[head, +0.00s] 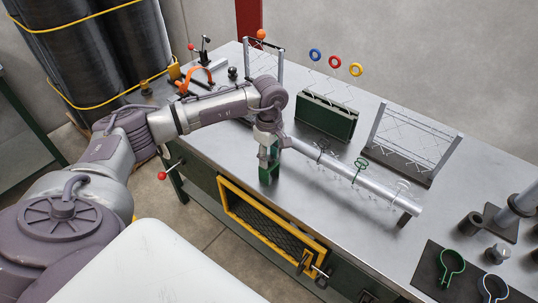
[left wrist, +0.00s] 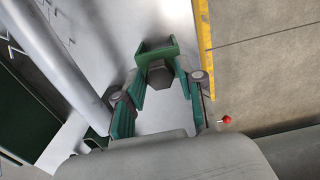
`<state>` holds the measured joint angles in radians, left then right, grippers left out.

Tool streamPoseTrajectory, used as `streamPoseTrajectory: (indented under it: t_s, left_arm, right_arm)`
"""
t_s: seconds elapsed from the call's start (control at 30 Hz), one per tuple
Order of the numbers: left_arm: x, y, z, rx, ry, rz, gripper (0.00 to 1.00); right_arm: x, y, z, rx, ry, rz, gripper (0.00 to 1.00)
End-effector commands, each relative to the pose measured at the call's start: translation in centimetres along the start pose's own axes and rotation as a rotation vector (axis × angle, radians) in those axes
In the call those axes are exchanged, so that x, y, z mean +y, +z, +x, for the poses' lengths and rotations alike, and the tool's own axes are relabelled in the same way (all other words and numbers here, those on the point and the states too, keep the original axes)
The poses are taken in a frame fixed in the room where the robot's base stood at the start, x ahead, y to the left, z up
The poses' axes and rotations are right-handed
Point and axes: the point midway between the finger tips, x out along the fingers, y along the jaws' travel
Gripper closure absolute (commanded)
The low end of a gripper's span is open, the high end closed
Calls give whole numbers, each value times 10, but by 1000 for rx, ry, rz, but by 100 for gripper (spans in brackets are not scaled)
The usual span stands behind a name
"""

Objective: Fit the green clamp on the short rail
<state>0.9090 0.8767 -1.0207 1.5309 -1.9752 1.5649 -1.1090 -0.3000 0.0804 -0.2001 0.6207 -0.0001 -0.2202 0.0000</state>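A green ring-shaped clamp (head: 452,265) lies on a dark mat at the lower right of the head view. A silver tube on a dark stand (head: 516,203) rises at the right edge; I cannot tell whether it is the short rail. A long silver rail (head: 385,195) runs across the table, with a dark green clip (head: 360,165) on it. My left gripper (head: 268,172) points down beside the long rail's left end. In the left wrist view, its green fingers (left wrist: 164,92) stand apart around a dark hexagonal piece, without clear contact. My right gripper is out of view.
Wire racks (head: 415,145), a dark green holder (head: 327,117) and coloured rings on thin stems stand behind. A dark cup (head: 470,223) is at the right. The table between rail and mat is bare.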

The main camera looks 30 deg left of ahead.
Motion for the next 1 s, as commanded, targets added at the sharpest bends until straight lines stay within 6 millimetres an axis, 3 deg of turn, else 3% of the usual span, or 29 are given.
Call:
streamPoseTrajectory:
  t_s: [0.03, 0.17, 0.47, 0.8, 1.0]
  left_arm:
    - [0, 0, 0, 0, 0, 0, 75]
    - [0, 0, 0, 0, 0, 0, 95]
    - [1, 0, -10, 0, 2, 0, 95]
    - [1, 0, -48, 0, 3, 0, 95]
    - [0, 0, -60, 0, 0, 0, 95]
  right_arm:
    - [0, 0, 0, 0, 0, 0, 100]
    - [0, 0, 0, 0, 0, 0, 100]
    - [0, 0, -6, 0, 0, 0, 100]
    - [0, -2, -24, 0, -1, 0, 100]
    - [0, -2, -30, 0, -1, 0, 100]
